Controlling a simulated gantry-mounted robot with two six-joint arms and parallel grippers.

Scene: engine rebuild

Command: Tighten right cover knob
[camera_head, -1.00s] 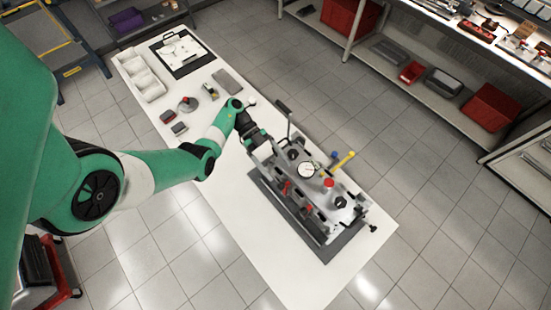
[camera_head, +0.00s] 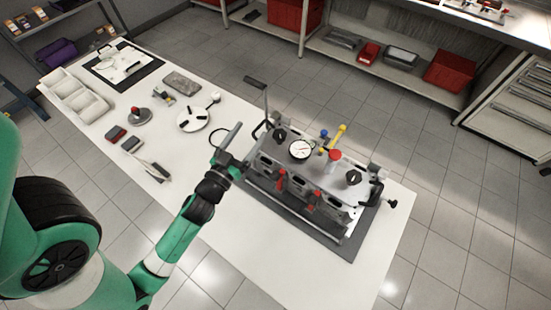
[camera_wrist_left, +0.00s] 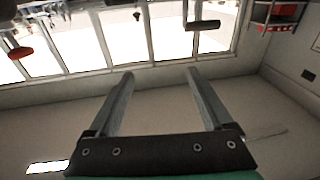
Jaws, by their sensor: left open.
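The engine assembly (camera_head: 310,175) sits on a dark mat (camera_head: 355,248) at the near right of the white table. The right black cover knob (camera_head: 353,177) is on its top cover at the right end. Another black knob (camera_head: 280,134) is at the left end. My left gripper (camera_head: 232,160) is beside the engine's left end, apart from the right knob. In the left wrist view its two fingers (camera_wrist_left: 158,78) are spread with nothing between them. My right gripper does not show.
A dial gauge (camera_head: 301,149), red cap (camera_head: 335,155) and yellow handle (camera_head: 338,134) stand up between the knobs. A black-topped lever (camera_head: 256,83) rises at the engine's back left. A round white plate (camera_head: 194,119) and small parts lie left. The table's front right is clear.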

